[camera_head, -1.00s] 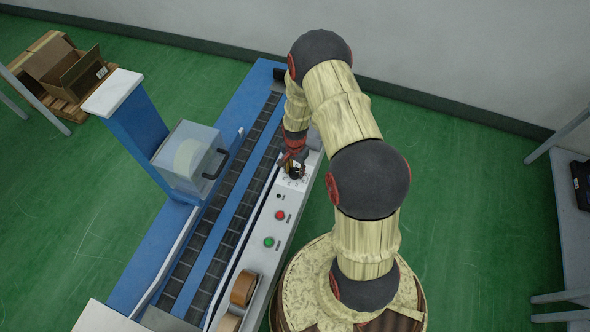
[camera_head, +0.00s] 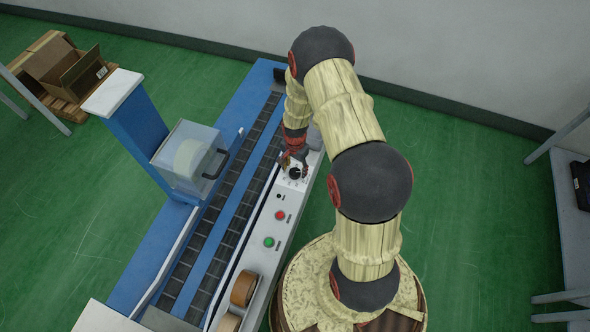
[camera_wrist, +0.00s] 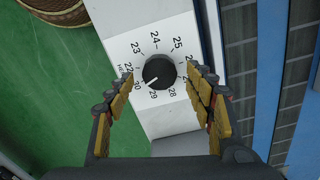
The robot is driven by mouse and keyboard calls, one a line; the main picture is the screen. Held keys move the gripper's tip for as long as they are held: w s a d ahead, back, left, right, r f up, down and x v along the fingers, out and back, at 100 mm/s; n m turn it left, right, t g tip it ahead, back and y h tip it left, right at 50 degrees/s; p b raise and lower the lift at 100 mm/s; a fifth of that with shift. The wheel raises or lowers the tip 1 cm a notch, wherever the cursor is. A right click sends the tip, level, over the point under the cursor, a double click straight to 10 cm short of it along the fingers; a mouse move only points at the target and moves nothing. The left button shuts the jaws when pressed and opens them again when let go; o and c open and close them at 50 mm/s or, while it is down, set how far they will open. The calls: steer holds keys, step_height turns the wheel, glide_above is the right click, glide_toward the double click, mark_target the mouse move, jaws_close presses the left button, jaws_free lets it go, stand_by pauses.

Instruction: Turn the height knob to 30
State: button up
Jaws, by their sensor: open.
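The height knob (camera_wrist: 159,71) is a round black dial on a white panel, with numbers from 22 to 30 around it. Its white pointer line aims to the lower left, between 29 and 30 and close to the 30. In the head view the knob (camera_head: 294,173) shows just below my gripper (camera_head: 292,160). In the wrist view my gripper (camera_wrist: 160,80) is open, with one yellow-padded finger on each side of the knob. I see gaps between the pads and the knob, so it is not gripped.
The panel also bears a red button (camera_head: 280,215) and a green button (camera_head: 269,242). Tape rolls (camera_head: 243,288) sit at its near end. The conveyor (camera_head: 232,205) runs alongside on the left, with a clear guard box (camera_head: 188,158) beyond it.

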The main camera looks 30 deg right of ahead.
step_height(320, 180, up, 11)
steer(key=shift+f, duration=0.2)
stand_by(0.5)
steer(key=s+a+n+g, duration=0.1)
steer(key=s+n, duration=0.2)
steer(key=s, duration=0.2)
step_height(320, 180, up, 21)
steer(key=n, duration=0.7)
glide_above(295, 172)
steer(key=s+a, duration=0.7)
steer(key=s, duration=0.5)
steer(key=s+a+r+n+t, duration=0.1)
steer(key=s+a+r+t, duration=0.2)
steer(key=r, duration=0.6)
steer(key=s+a+r+n+t, duration=0.2)
steer(key=s+a+r+t, duration=0.1)
steer(key=r, duration=0.6)
steer(key=shift+s+a+r+t, duration=0.25)
steer(key=shift+s+a, duration=0.3)
steer(key=shift+s, duration=0.6)
